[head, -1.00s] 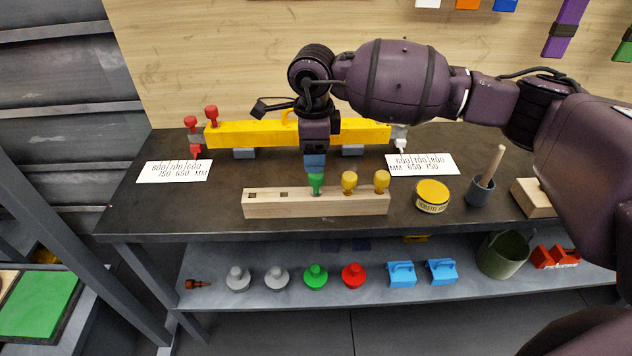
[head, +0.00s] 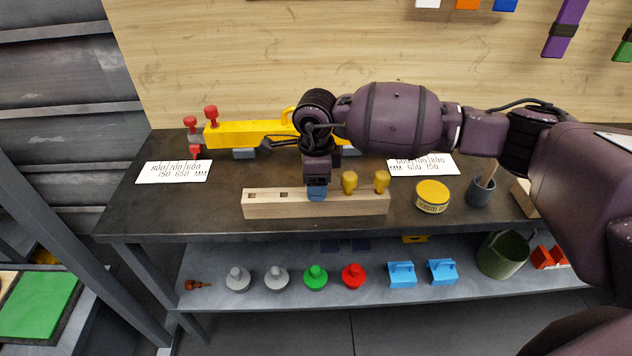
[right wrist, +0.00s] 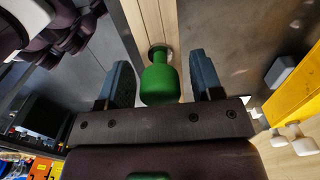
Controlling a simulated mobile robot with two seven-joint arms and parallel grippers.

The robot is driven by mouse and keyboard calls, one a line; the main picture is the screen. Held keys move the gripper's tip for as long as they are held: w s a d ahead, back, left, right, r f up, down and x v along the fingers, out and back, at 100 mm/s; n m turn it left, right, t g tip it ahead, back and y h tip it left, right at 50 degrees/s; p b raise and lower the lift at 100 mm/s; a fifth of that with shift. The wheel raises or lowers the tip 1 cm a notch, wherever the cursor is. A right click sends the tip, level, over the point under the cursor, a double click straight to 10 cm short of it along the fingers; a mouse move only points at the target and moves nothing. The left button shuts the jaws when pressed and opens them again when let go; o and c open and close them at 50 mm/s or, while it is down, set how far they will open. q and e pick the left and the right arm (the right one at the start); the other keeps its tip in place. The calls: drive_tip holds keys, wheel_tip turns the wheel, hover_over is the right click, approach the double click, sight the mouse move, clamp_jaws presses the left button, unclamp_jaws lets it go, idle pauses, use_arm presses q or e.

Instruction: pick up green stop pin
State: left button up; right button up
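The green stop pin (right wrist: 160,80) stands in a hole of the wooden pin block (head: 265,207), as the right wrist view shows. In the head view my right gripper hides it. My right gripper (head: 317,193) points down at the block. In the right wrist view its two blue fingers are apart, one on each side of the green pin's head. A gap shows between the pin and each finger, so it is not gripped. Two yellow pins (head: 349,183) stand in the block just right of the gripper. My left gripper is not in view.
A yellow rail (head: 245,133) with red pins (head: 211,117) lies behind the block. A yellow tin (head: 432,196) and a grey pot (head: 481,190) stand to the right. A lower shelf (head: 215,293) holds knobs and blue blocks.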

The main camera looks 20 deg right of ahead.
drive_tip(key=c, duration=0.9)
drive_tip(key=shift+r, duration=0.15)
wheel_tip(320, 180, up, 20)
drive_tip(key=shift+p, duration=0.45)
